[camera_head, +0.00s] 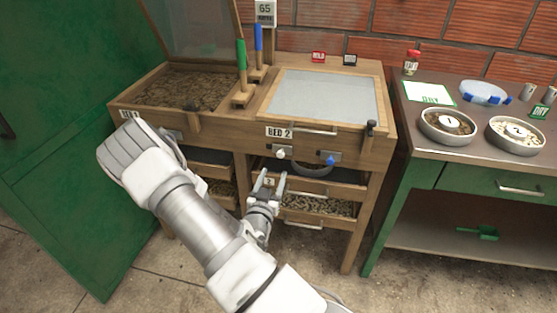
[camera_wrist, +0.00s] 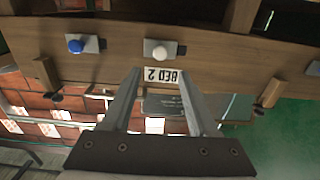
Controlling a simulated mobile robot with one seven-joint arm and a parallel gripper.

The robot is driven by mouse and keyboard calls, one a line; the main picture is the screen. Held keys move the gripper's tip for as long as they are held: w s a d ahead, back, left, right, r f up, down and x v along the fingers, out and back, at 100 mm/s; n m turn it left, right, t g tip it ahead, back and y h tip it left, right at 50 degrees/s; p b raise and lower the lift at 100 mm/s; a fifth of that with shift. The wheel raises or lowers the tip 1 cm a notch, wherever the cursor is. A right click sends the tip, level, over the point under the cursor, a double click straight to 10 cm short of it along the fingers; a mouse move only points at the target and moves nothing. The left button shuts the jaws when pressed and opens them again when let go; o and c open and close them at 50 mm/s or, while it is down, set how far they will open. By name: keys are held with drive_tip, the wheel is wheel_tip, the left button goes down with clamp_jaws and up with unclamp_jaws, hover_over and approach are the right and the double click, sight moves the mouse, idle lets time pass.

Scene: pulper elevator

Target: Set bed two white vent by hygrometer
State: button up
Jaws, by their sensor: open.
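The bed two white vent (camera_head: 281,153) is a white knob on a small plate on the front board under the BED 2 label (camera_head: 279,132). It also shows in the wrist view (camera_wrist: 157,50), with a dark patch beside the plate. A blue knob (camera_head: 331,160) sits on a similar plate to its right. The hygrometer display (camera_head: 265,12) at the back appears to read 65. My gripper (camera_head: 271,178) is open and empty, in front of and a little below the white knob. In the upside-down wrist view, the white knob lies just beyond my fingertips (camera_wrist: 160,74), apart from them.
Bed 2's glazed lid (camera_head: 322,95) is down; the bed at left (camera_head: 175,88) is open. Drawers (camera_head: 318,205) with handles lie below the knobs. Green and blue brushes (camera_head: 241,72) stand between the beds. A side table (camera_head: 475,170) with bowls stands right.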

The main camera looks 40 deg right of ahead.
sight(280, 155)
drive_tip(key=x, duration=0.8)
drive_tip(key=shift+w+d+b, duration=0.2)
drive_tip(key=shift+w+b, duration=0.1)
drive_tip(key=shift+b, duration=0.05)
clamp_jaws()
idle(0.9)
